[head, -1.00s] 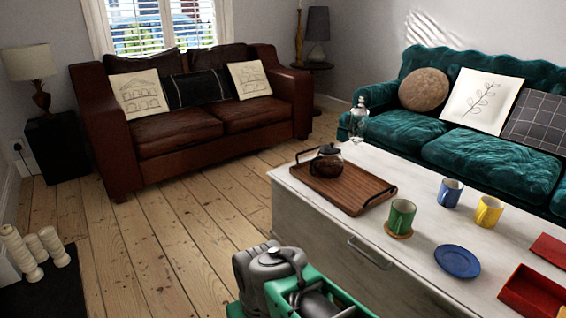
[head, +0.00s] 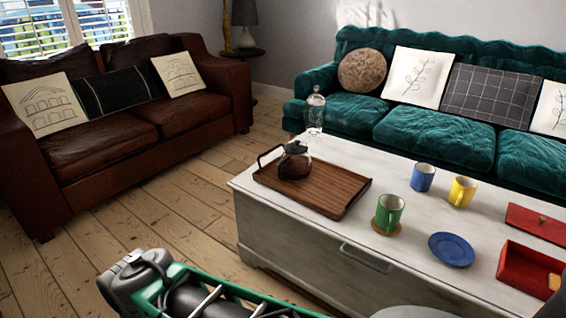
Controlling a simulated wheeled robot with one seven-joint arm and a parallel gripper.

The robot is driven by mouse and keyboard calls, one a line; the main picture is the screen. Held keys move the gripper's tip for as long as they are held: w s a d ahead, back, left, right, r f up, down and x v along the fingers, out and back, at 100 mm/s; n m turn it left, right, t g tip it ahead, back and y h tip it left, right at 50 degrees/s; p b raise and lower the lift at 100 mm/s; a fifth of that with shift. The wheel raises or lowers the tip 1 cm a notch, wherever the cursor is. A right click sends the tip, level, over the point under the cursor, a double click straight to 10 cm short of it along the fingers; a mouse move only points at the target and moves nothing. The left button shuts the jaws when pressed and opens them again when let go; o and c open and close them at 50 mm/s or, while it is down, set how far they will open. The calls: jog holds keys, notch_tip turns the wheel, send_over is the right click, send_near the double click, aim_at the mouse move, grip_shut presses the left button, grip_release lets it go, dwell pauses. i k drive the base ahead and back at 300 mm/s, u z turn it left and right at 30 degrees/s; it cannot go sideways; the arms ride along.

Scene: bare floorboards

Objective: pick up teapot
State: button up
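The teapot (head: 293,163) is small and round, with a dark lid and handle and a glassy, dark brown body. It stands upright on the far left part of a brown wooden tray (head: 335,199). The tray lies on the pale coffee table (head: 262,205). My arm shows at the bottom of the head view, in front of the table and well short of the teapot. My gripper's fingertips are not in view.
On the table are a green mug (head: 389,213) on a coaster, a blue mug (head: 422,177), a yellow mug (head: 462,191), a blue plate (head: 451,249) and an open red box (head: 528,272). A glass bottle (head: 315,112) stands behind. Floorboards (head: 185,215) are clear between the brown sofa (head: 115,138) and table.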

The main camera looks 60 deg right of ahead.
aim_at(292, 168)
jog(key=z, duration=0.5)
jog(key=i, duration=0.7)
jog(key=z, duration=0.85)
jog(key=i, duration=0.6)
